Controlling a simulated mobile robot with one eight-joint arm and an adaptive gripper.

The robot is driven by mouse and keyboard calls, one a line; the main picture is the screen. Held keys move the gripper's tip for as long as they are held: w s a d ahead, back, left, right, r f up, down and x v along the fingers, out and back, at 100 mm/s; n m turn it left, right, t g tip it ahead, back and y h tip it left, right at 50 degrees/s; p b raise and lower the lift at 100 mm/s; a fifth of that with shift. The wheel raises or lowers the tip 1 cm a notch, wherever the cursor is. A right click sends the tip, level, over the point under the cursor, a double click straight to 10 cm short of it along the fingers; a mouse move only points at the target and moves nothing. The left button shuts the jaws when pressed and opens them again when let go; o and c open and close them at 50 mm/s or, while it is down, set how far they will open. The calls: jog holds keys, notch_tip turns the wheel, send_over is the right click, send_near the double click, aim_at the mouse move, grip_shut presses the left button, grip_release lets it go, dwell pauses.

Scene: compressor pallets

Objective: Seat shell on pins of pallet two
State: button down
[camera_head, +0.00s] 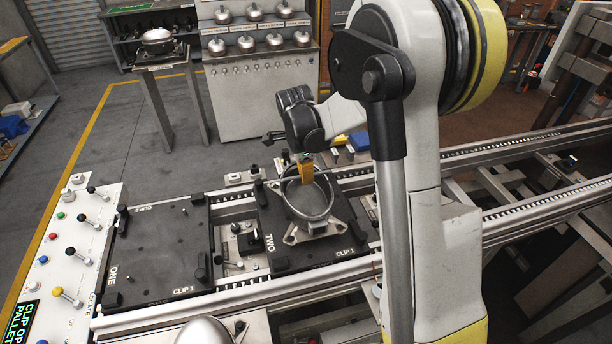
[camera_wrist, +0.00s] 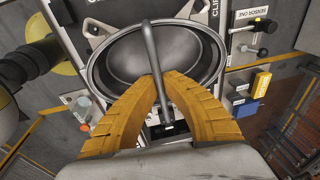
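The shell (camera_head: 308,205) is a round, open metal bowl with flat feet, over pallet two (camera_head: 278,259), a black plate marked TWO. A thin grey bar crosses its opening. My gripper (camera_head: 305,174) is above the shell, its orange fingers pointing down at the bar. In the wrist view, the fingers (camera_wrist: 157,82) close from both sides on the bar (camera_wrist: 150,48), with the shell (camera_wrist: 97,68) upright below. The feet look close to the plate; I cannot tell whether they touch it. The pins under the shell are hidden.
Pallet one (camera_head: 160,250) is empty on the left. A control panel (camera_head: 68,255) with levers stands further left. Conveyor rails (camera_head: 510,150) run along both sides of the pallets. A rack (camera_head: 262,85) of domed metal parts stands behind. Another dome (camera_head: 205,331) is at the front edge.

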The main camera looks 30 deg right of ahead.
aim_at(306, 202)
jog(key=shift+f+b, duration=1.5)
jog(key=shift+f, duration=0.3)
jog(key=c, duration=1.5)
grip_release()
jog(key=shift+c, duration=0.2)
notch_tip(306, 202, up, 12)
jog(key=s+a, duration=0.1)
jog(key=shift+a, duration=0.4)
